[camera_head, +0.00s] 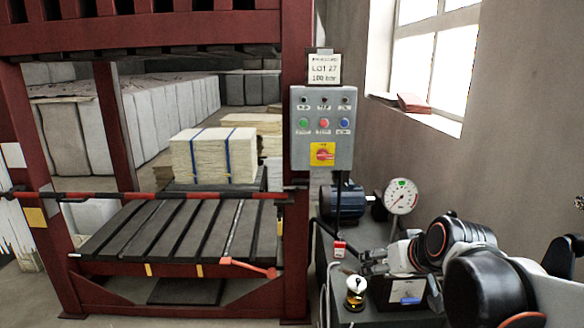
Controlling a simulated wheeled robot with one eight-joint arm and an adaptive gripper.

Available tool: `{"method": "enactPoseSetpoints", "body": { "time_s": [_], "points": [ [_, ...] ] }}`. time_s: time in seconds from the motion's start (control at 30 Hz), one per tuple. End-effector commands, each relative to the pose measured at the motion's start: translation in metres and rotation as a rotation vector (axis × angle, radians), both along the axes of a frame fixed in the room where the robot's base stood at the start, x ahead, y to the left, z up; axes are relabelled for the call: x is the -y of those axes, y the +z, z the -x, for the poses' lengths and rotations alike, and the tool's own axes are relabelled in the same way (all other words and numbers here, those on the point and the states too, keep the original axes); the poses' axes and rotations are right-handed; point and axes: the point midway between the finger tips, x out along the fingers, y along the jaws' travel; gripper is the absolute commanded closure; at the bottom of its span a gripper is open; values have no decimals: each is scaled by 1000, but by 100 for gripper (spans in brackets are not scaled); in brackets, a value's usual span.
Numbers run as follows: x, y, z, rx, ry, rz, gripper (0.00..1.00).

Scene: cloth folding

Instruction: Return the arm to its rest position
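My arm reaches in from the lower right corner. A dark box with a white and blue label (407,291) is below the wrist.
The red press frame (295,230) with its slatted bed (185,230) fills the left. A control box (322,128) hangs on its post. A round gauge (401,196) and a blue motor (342,203) stand behind my gripper. The wall (510,150) is at the right.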

Motion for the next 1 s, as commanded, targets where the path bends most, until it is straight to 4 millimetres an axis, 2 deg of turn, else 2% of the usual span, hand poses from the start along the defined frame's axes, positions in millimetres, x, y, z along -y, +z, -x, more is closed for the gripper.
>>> {"method": "enactPoseSetpoints", "body": {
  "time_s": [0.03, 0.23, 0.4, 0.5, 0.7, 1.0],
  "points": [
    [-5, 2, 18, -14, -1, 4, 20],
    [-14, 0, 83, -67, -23, 21, 20],
    [-15, -15, 135, -110, -48, 37, 20],
    [-14, -25, 158, -131, -63, 45, 20],
    [-11, -37, 183, -153, -81, 54, 20],
    [-11, -38, 185, -155, -84, 55, 20]
  ]
}}
